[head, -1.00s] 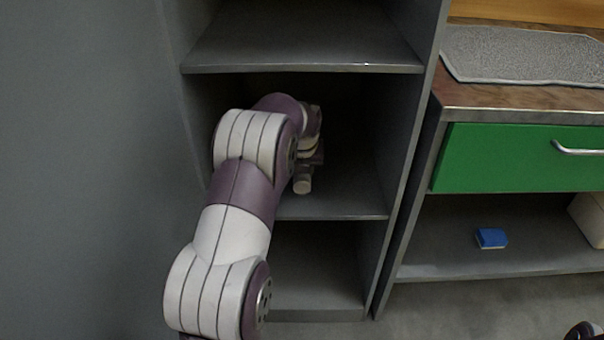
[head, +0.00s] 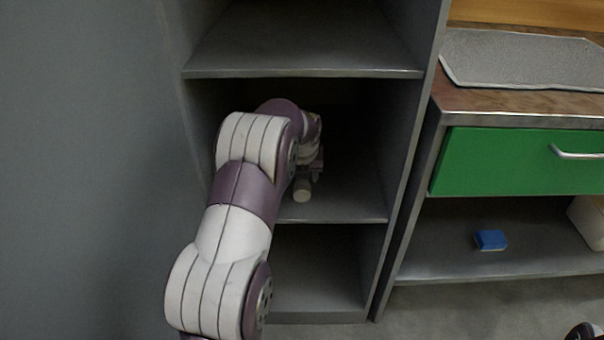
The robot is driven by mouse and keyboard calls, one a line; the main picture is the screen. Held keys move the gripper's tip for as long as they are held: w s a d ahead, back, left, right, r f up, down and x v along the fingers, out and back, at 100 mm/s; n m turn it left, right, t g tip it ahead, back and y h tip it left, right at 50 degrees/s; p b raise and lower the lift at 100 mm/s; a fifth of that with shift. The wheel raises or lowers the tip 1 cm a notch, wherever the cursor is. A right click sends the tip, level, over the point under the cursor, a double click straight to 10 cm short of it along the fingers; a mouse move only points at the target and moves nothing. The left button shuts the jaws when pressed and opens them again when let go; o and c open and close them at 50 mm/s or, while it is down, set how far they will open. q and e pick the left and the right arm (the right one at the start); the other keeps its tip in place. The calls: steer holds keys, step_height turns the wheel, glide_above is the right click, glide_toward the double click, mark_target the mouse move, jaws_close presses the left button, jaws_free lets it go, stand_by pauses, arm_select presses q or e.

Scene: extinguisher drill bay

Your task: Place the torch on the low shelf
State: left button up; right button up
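A short pale cylinder (head: 302,190), which looks like the torch, shows one end in the middle compartment of the grey shelf unit. It is just above or on the shelf board (head: 350,205); I cannot tell whether it touches. My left arm reaches into this compartment, and my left gripper (head: 313,170) is at the cylinder's far side, mostly hidden by the wrist and in shadow. The fingers are too dim to show whether they grip it. Another board (head: 320,300) lies lower, bare where visible.
Side walls (head: 408,150) and an upper board (head: 300,73) bound the compartment closely. To the right is a bench with a green drawer (head: 510,160), a grey mat (head: 520,58) on top, and a blue block (head: 490,239) on its lower shelf beside a pale box (head: 588,220).

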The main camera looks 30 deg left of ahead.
arm_select(q)
steer(key=shift+r+b, duration=0.35)
steer(key=shift+r, duration=0.15)
steer(key=w+a+p+v, duration=0.1)
steer(key=p+v, duration=0.2)
steer(key=v, duration=0.2)
steer(key=s+d+n+g+h+p, duration=0.1)
steer(key=s+d+n, duration=0.8)
steer(key=s+n, duration=0.3)
steer(key=s+d+f+n+g+h+p, duration=0.1)
steer(key=s+d+n+p, duration=0.1)
steer(key=s+d+n, duration=0.8)
steer(key=s+n, duration=0.3)
steer(key=n, duration=0.4)
steer(key=shift+f+g, duration=0.2)
steer(key=shift+g, duration=0.1)
steer(key=shift+d, duration=0.15)
